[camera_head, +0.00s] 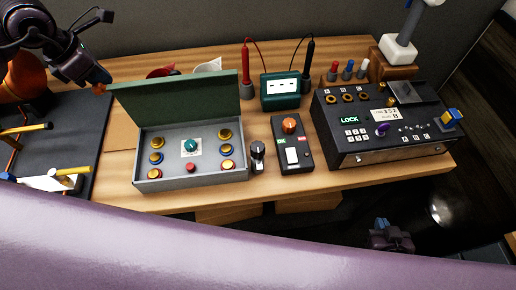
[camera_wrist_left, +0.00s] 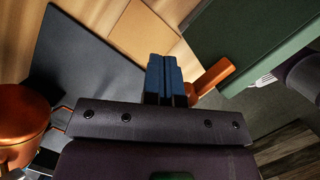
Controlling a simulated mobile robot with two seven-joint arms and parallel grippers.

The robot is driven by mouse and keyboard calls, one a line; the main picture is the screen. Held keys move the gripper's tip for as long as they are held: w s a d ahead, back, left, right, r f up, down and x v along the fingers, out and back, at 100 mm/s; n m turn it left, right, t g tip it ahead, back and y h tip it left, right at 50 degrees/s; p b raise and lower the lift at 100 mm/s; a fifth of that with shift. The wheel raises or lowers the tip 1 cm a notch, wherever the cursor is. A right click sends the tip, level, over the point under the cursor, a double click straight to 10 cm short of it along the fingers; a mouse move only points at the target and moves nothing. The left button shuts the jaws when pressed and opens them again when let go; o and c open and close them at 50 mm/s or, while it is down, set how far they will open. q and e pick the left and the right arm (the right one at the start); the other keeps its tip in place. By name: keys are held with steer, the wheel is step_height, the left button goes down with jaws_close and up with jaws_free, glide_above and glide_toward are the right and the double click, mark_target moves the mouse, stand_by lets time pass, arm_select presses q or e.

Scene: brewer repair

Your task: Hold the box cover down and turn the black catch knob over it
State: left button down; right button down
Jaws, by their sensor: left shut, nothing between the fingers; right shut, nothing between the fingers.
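The grey box (camera_head: 190,180) stands on the workbench with its green cover (camera_head: 175,98) raised open at the back. The cover also shows in the left wrist view (camera_wrist_left: 240,40). A small orange tab (camera_wrist_left: 211,76) shows at the cover's left edge. My left gripper (camera_head: 93,84) is shut and empty, close to that tab; I cannot tell if they touch. Its blue fingers (camera_wrist_left: 165,78) are together in the left wrist view. The black catch knob (camera_head: 257,150) stands upright just right of the box. My right gripper (camera_head: 390,238) is shut and empty, low beyond the bench's front edge.
A black switch unit (camera_head: 292,145), a green meter (camera_head: 281,91) with probes and a black LOCK console (camera_head: 380,125) stand right of the box. A dark mat (camera_head: 50,135) with tools lies left. Purple parts of my body cross the front.

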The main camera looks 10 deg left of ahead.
arm_select(q)
steer(key=shift+s+d+f, duration=0.1)
steer(key=shift+s+d, duration=0.1)
steer(key=shift+s, duration=0.4)
steer(key=shift+s+d, duration=0.15)
steer(key=shift+s, duration=0.4)
steer(key=shift+r+p, duration=0.8)
steer(key=shift+r, duration=0.85)
steer(key=shift+r+p, duration=0.8)
steer(key=shift+r, duration=1.1)
